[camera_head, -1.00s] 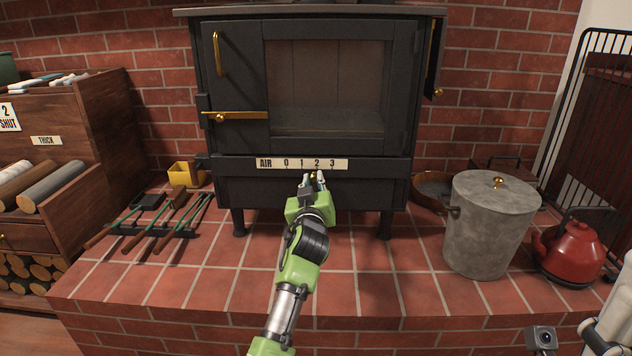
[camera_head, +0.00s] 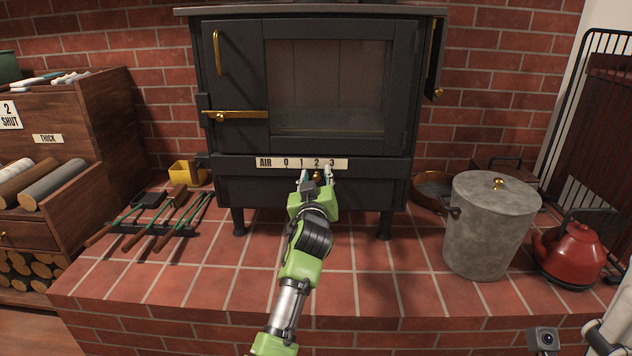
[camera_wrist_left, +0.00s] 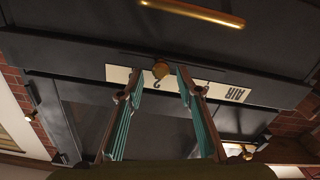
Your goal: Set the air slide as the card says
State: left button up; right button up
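The air slide's brass knob (camera_head: 317,175) shows under the white strip (camera_head: 347,164) marked AIR 0 1 2 3 on the stove front. It stands below the 2. In the left wrist view the strip is upside down, and the knob (camera_wrist_left: 160,69) lines up with the 2. My left gripper (camera_head: 317,172) is open, its fingers on either side of the knob; in the wrist view the fingers (camera_wrist_left: 158,82) stand clear of it. The card (camera_head: 9,115) on the wooden cabinet at the left reads 2 SHUT. My right gripper is out of view.
The stove door (camera_head: 330,85) is closed, with a brass latch (camera_head: 235,115). Hearth tools (camera_head: 155,225) lie at left. A grey lidded bucket (camera_head: 487,230) and red kettle (camera_head: 575,252) stand at right. Bare tiles (camera_head: 400,275) lie in front.

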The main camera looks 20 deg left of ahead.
pick_arm(q)
notch_tip(320, 180, up, 9)
jog(key=shift+f, duration=0.15)
dwell(0.4)
